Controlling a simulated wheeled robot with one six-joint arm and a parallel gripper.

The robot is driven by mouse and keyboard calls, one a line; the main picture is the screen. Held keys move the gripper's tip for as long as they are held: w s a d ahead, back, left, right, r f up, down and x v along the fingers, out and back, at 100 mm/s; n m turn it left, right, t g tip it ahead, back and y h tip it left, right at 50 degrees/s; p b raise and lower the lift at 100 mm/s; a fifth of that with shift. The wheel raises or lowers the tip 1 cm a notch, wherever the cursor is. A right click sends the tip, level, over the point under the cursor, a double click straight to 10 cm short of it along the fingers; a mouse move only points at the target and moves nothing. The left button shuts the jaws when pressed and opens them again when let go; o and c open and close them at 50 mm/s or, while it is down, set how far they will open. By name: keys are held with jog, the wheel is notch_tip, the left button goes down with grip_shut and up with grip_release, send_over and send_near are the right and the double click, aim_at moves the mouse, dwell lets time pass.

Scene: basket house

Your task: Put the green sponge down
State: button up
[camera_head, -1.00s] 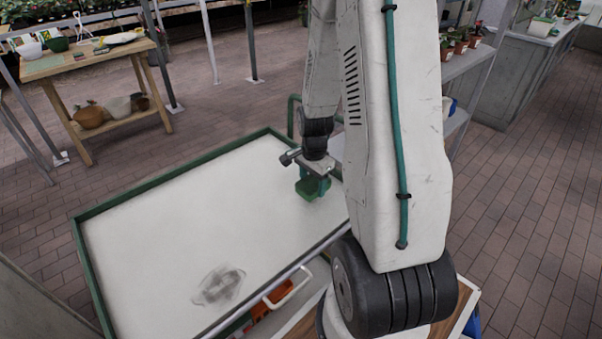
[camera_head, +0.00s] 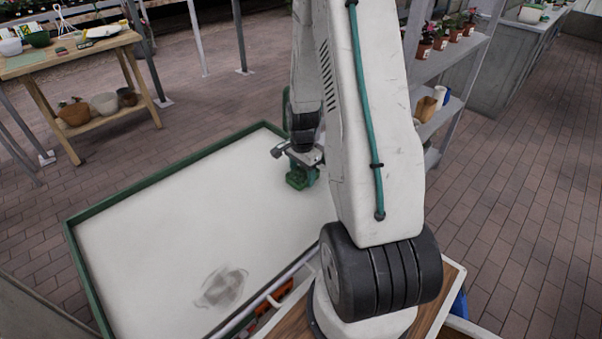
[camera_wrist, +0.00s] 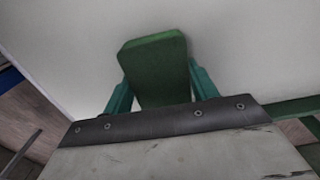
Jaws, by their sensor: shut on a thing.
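My gripper (camera_head: 303,172) is shut on the green sponge (camera_head: 298,183) over the right part of the white cart top (camera_head: 180,225). In the wrist view, the sponge (camera_wrist: 158,68) sits between the two teal fingers of my gripper (camera_wrist: 160,88), its far end sticking out past them. The pale surface lies beyond it. I cannot tell whether the sponge touches the surface. My arm hides part of the cart's right side.
The cart top has a raised green rim (camera_head: 160,177) and a dark smudge (camera_head: 222,287) near its front; most of it is clear. A wooden table (camera_head: 80,55) with pots stands at the back left. A grey shelf (camera_head: 455,65) with potted plants stands at the right.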

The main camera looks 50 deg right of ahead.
aim_at(302, 172)
jog(key=shift+f, duration=0.15)
jog(key=o, duration=1)
jog(key=shift+a, duration=0.1)
jog(key=shift+o, duration=0.2)
notch_tip(302, 172, up, 12)
jog(key=s+a+r+n, duration=0.1)
jog(key=a+r+n, duration=0.4)
jog(key=a+r, duration=0.45)
jog(key=s+a+r+n, duration=0.5)
jog(key=s+a+n, duration=0.2)
jog(key=s+a, duration=0.1)
jog(key=s+a+r+n+t, duration=0.1)
jog(key=s+a+r+n, duration=0.5)
jog(key=s+a, duration=0.2)
jog(key=shift+s+a+r+n, duration=0.2)
jog(key=shift+s+n, duration=0.2)
jog(key=shift+s, duration=0.25)
